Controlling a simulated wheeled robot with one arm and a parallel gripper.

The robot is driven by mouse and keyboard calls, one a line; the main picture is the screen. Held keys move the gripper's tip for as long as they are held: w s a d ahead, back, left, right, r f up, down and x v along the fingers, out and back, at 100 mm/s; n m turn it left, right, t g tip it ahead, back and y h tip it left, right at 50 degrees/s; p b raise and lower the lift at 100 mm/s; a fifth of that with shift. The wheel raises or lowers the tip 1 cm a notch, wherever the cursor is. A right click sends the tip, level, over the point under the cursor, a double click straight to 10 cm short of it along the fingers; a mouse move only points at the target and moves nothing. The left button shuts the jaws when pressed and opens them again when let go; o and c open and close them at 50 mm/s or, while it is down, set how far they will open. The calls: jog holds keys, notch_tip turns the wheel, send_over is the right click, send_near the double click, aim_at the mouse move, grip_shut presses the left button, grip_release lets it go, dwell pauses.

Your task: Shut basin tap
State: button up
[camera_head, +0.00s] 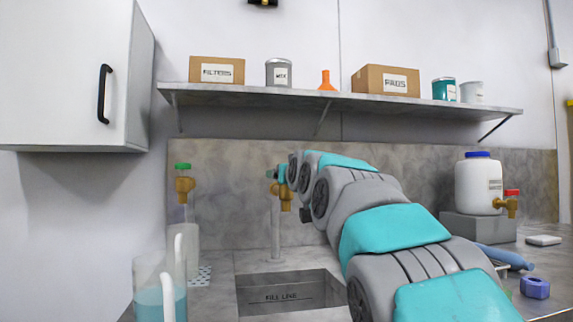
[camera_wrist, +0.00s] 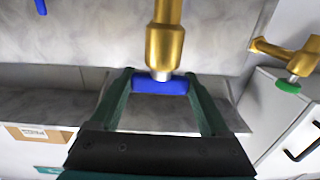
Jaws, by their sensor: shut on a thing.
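The basin tap is a brass tap (camera_head: 286,197) on a grey post above the sunken basin (camera_head: 290,307). In the wrist view its brass body (camera_wrist: 165,45) comes down from the top edge, with a blue handle (camera_wrist: 160,86) on its stem. My gripper (camera_wrist: 160,82) has one dark green finger at each end of the blue handle and is shut on it. In the head view my gripper (camera_head: 279,173) is at the top of the tap, and the blue handle is hidden there. No water stream is visible.
A green-handled tap (camera_head: 184,185) stands left of the basin, with a jug of blue liquid (camera_head: 148,295) in front. A shelf (camera_head: 340,100) with boxes and tins runs above. A white drum (camera_head: 478,185) with a red-handled tap stands at right.

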jog(key=shift+r+h+p, duration=0.2)
jog(key=shift+h+p, duration=0.1)
jog(key=shift+p, duration=0.1)
jog(key=shift+f+m, duration=0.15)
jog(key=shift+m, duration=0.15)
jog(key=o, duration=1.2)
jog(key=shift+s, duration=0.15)
jog(key=shift+b+v, duration=0.75)
jog(key=shift+v, duration=3.05)
jog(key=shift+f, duration=0.1)
